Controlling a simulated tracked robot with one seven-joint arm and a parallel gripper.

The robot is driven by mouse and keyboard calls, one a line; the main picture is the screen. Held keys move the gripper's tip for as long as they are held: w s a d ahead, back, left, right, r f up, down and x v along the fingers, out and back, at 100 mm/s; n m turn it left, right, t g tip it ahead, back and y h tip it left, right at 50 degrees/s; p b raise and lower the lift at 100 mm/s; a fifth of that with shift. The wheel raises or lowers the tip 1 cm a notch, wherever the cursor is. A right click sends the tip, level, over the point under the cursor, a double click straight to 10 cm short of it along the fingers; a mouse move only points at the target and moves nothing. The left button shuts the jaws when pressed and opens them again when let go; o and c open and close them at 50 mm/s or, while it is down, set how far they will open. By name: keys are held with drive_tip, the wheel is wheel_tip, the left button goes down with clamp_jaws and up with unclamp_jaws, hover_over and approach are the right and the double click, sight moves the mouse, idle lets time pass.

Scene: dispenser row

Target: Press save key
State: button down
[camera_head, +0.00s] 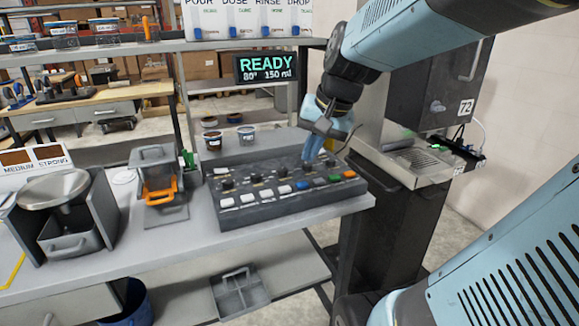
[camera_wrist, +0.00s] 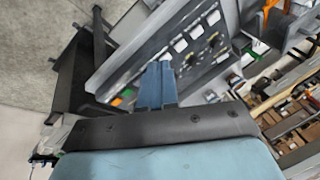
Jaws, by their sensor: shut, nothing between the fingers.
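The grey key console (camera_head: 290,208) lies on the bench and carries a front row of keys. They run from several white keys (camera_head: 247,198) on the left through a blue key (camera_head: 302,185) and green keys (camera_head: 319,181) to an orange key (camera_head: 349,174). Key labels are too small to read, so I cannot tell which is the save key. My gripper (camera_head: 311,160) is shut and empty, pointing down over the right half of the console, behind the blue key in the picture. In the wrist view my fingers (camera_wrist: 156,82) cover part of the key row, between white keys (camera_wrist: 181,45) and a green key (camera_wrist: 117,102).
A display (camera_head: 266,67) reading READY stands behind the console, with two small cups (camera_head: 246,136) below it. A grey unit with an orange handle (camera_head: 160,190) and a scale-like dish (camera_head: 54,188) stand to the left. A dark machine (camera_head: 435,85) stands at right.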

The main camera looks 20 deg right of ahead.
drive_tip(key=w+d+f+m+y, duration=0.3)
drive_tip(key=w+d+m, duration=0.4)
drive_tip(key=w, duration=0.3)
drive_tip(key=m+t+y, duration=0.1)
drive_tip(key=m+t, duration=0.2)
drive_tip(key=m, duration=0.3)
hover_over(337, 177)
wheel_tip(337, 177, down, 4)
drive_tip(key=f, duration=0.1)
drive_tip(key=shift+d+r, duration=0.1)
drive_tip(key=shift+r, duration=0.15)
drive_tip(key=shift+f, duration=0.15)
drive_tip(key=shift+f, duration=4.25)
drive_tip(key=shift+f, duration=0.8)
drive_tip(key=shift+r, duration=0.85)
drive_tip(key=shift+r, duration=0.15)
